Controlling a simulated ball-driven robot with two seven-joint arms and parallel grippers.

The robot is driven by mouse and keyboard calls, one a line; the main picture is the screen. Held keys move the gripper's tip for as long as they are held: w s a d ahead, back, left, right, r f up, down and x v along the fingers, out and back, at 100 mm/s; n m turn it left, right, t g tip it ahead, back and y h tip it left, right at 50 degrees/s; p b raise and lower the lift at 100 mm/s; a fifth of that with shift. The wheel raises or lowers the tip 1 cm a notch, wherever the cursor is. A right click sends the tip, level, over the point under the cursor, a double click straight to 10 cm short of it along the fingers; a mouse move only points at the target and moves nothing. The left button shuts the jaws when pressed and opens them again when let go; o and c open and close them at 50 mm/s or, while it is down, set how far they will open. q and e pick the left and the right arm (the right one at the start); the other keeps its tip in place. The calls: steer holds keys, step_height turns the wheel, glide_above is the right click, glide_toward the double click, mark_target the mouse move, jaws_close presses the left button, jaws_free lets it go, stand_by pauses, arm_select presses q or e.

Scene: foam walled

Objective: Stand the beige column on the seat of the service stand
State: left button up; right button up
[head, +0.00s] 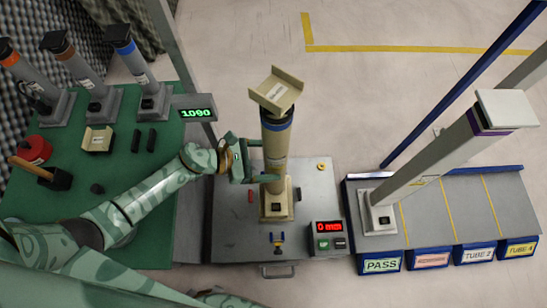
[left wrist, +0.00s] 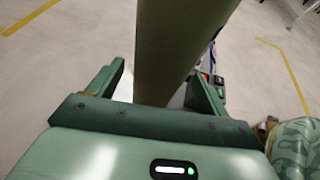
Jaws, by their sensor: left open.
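The beige column (head: 276,150) has a dark blue band near its top and a beige V-shaped cradle (head: 277,90) above. It looks upright, with its square beige base (head: 277,205) at the grey service stand's (head: 232,225) top. The seat is hidden, and I cannot tell how exactly the base sits on it. My left gripper (head: 257,172) is at the column's middle, coming from the left. In the left wrist view the column (left wrist: 180,50) passes between the open fingers (left wrist: 155,90), with a visible gap at the left finger. My right gripper is not in view.
A red "0 mm" display (head: 326,227) sits at the stand's front right. A rack (head: 455,210) with labelled bays holds a tall pale column (head: 425,165) in its PASS bay. A green table (head: 130,185) at left carries several grey columns and small parts. A "1090" readout (head: 196,113) stands behind.

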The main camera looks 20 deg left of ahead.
arm_select(q)
steer(key=p+v, duration=0.2)
steer(key=v, duration=0.7)
steer(key=shift+a+r, duration=0.25)
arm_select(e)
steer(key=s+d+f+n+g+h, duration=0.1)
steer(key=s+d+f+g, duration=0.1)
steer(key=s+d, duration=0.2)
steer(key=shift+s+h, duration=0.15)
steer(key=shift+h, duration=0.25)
arm_select(q)
steer(key=shift+s, duration=0.15)
steer(key=s+a+m+g+y, duration=0.2)
steer(key=s+m+y, duration=0.4)
steer(key=s+m, duration=0.8)
steer(key=s+a+m+g+y, duration=0.2)
steer(key=s+m+y, duration=0.5)
steer(key=s+m, duration=0.7)
steer(key=m+g, duration=0.1)
steer(key=m, duration=0.2)
steer(key=shift+f+m, duration=0.35)
steer(key=shift+m, duration=0.05)
